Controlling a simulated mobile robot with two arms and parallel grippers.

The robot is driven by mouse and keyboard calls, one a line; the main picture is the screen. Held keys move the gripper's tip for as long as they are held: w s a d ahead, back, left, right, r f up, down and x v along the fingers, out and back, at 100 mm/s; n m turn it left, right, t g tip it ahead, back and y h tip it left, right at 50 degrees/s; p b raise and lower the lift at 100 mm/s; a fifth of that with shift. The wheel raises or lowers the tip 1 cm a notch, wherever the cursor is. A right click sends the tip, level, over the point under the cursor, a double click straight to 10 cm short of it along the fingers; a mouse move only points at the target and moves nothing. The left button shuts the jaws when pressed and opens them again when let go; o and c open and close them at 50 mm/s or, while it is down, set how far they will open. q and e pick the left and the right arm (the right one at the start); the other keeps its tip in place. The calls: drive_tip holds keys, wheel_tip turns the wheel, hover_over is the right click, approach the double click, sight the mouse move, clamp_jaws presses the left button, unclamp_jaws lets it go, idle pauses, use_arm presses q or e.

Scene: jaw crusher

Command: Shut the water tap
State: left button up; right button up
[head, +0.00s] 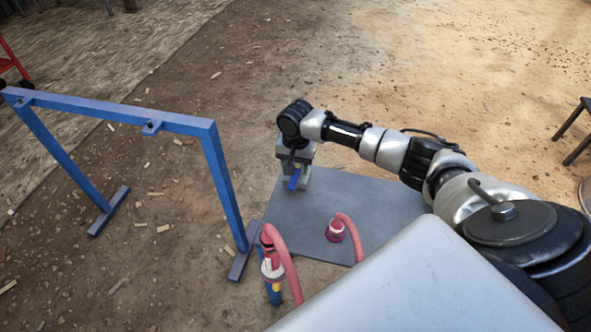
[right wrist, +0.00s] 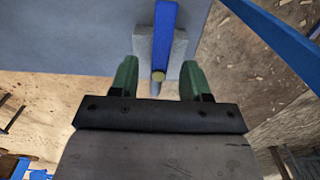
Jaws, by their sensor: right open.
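The water tap shows as a blue lever (head: 293,181) on a pale grey body, low over the grey mat (head: 380,205). My right gripper (right wrist: 159,70) is open, with a green finger on each side of the lever and gaps on both sides. In the head view my right gripper (head: 295,152) points down at the tap and partly hides it. My left gripper is out of view.
A blue metal frame (head: 120,112) stands on the ground at left. Pink hoses curve up near a red and white fitting (head: 272,264) and a dark pink fitting (head: 334,231) in front of the tap. Open dirt ground lies beyond, with scattered wood chips.

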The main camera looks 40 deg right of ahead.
drive_tip(key=shift+f, duration=0.9)
drive_tip(key=shift+c, duration=0.3)
drive_tip(key=c, duration=0.5)
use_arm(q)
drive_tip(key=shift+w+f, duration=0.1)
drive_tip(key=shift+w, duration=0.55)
use_arm(e)
clamp_jaws()
